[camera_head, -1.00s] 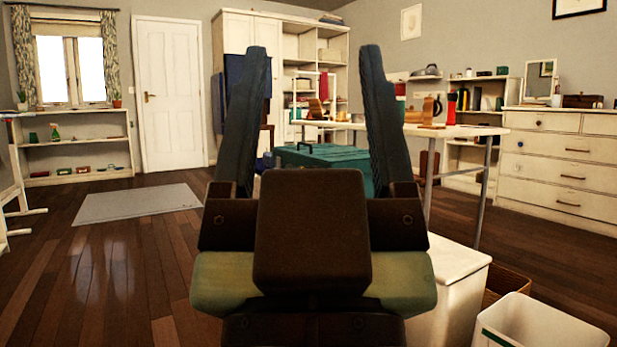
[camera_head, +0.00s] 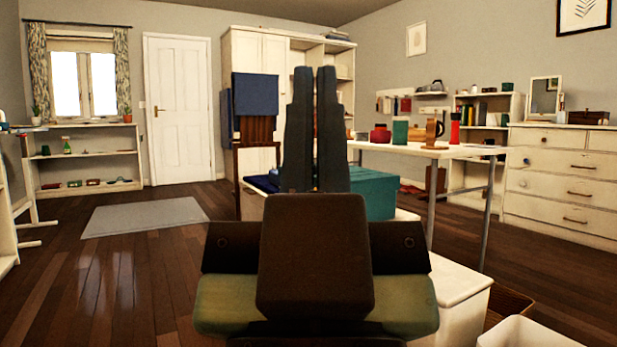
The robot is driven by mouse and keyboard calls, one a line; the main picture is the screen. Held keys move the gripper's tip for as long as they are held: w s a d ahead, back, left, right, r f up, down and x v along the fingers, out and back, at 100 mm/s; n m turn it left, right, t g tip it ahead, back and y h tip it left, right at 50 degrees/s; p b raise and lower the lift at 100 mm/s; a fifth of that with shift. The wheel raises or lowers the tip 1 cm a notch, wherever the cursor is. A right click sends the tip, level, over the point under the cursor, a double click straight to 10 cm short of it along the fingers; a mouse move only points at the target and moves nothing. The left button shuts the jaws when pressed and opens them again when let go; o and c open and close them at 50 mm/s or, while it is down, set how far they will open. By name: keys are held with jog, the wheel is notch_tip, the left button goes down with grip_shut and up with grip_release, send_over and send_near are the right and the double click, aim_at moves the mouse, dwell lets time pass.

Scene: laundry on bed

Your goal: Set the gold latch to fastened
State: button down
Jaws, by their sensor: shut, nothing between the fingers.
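I cannot make out the gold latch in this view. A teal box (camera_head: 375,197) stands ahead at the middle, just right of my gripper's fingers in the picture. The fingers hide its left part, and no latch shows on the part I can see. My gripper (camera_head: 314,73) points up and forward in the middle of the view. Its two dark fingers are together, with nothing between them.
A white-topped table (camera_head: 400,150) with several items stands behind the box. A chair with a blue cloth (camera_head: 256,95) is left of my fingers. White bins (camera_head: 535,335) are at lower right. The wooden floor (camera_head: 140,275) at left is mostly clear.

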notch_tip(320, 180, up, 67)
jog(key=p, duration=6.5)
